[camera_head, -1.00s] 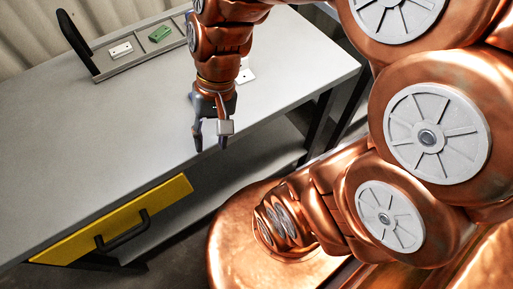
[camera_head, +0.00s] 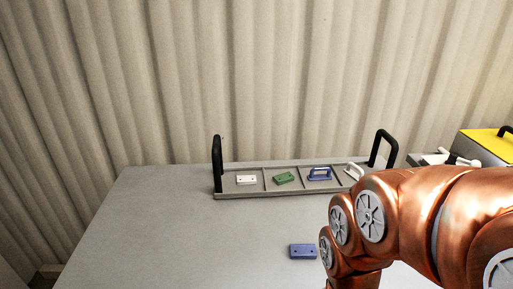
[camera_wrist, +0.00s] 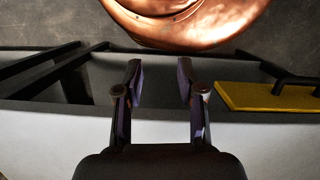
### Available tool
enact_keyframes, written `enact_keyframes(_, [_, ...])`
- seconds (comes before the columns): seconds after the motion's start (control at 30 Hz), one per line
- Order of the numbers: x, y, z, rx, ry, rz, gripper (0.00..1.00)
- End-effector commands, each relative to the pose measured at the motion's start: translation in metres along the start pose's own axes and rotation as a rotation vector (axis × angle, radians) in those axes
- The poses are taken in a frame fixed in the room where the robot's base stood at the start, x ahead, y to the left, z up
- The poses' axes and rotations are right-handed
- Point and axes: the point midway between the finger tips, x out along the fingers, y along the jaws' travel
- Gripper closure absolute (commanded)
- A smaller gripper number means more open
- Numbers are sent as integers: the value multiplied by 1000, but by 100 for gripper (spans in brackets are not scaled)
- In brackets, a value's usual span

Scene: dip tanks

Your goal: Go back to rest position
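My gripper (camera_wrist: 160,82) shows in the wrist view with its two fingers apart and nothing between them. It points past the grey table's edge, towards the floor and my copper base. In the head view my copper arm fills the lower right, and the gripper itself is not seen there.
The grey table (camera_head: 160,230) bears a tray (camera_head: 270,194) with black end handles, holding a white block (camera_head: 246,180), a green block (camera_head: 284,178), a blue handled piece (camera_head: 319,175) and a white one (camera_head: 354,171). A blue block (camera_head: 302,251) lies in front.

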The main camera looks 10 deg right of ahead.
Motion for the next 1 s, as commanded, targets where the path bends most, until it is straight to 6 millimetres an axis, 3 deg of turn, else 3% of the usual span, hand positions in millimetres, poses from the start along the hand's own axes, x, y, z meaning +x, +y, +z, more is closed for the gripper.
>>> enact_keyframes(0.27, [-52,0,10,1,23,-1,61])
enact_keyframes(0.6, [-131,0,24,2,68,-1,61])
enact_keyframes(0.73, [-146,0,26,2,80,-2,61])
enact_keyframes(1.0, [-147,0,26,2,82,-2,61])
